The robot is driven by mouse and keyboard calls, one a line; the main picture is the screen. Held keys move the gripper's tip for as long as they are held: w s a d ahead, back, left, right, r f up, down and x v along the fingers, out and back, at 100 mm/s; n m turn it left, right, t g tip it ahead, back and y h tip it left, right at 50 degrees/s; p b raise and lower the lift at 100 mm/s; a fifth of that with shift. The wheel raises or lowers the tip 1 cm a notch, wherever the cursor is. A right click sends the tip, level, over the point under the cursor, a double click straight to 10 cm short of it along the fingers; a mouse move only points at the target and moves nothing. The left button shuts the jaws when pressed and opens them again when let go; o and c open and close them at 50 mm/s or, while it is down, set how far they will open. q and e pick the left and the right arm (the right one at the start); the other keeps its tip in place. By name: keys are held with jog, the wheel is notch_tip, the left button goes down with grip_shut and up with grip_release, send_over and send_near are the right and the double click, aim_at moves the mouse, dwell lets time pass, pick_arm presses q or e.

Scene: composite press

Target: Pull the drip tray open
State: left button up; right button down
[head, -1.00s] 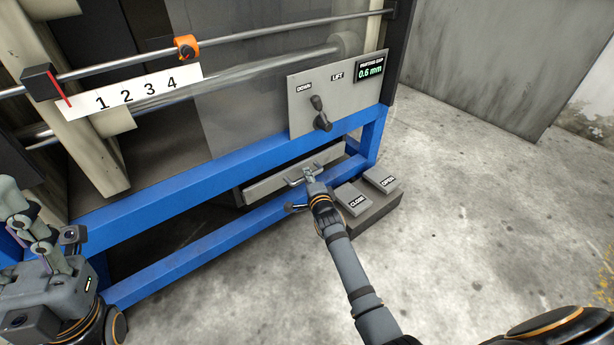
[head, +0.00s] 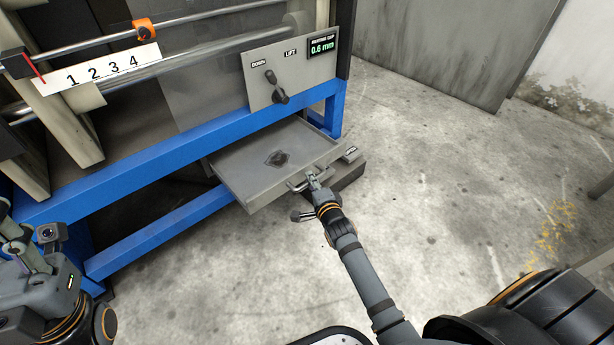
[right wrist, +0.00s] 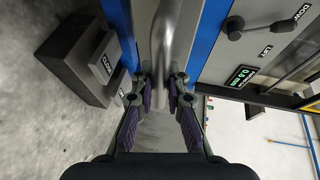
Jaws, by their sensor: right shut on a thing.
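The drip tray (head: 245,165) is a shallow grey tray sticking out well from under the blue frame of the press, with a dark patch on its floor. My right gripper (head: 314,180) is shut on the tray handle (head: 297,185) at the middle of the front wall. In the right wrist view the handle (right wrist: 165,40) runs between the fingertips of the right gripper (right wrist: 160,88). My left gripper (head: 15,240) is at the left edge, away from the tray and partly cut off, so its jaw state is unclear.
A pedal block (head: 350,173) stands on the floor beside the tray, partly hidden by it in the head view. A lever panel (head: 300,75) and the blue frame (head: 180,155) are above and behind. The concrete floor (head: 440,190) in front and right is clear.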

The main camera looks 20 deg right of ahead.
jog(key=shift+s, duration=0.15)
jog(key=c, duration=1.3)
grip_release()
jog(key=shift+c, duration=0.2)
jog(key=s+r, duration=0.2)
jog(key=s, duration=0.9)
jog(key=shift+s+a, duration=0.25)
jog(key=shift+s, duration=0.15)
jog(key=shift+r, duration=0.1)
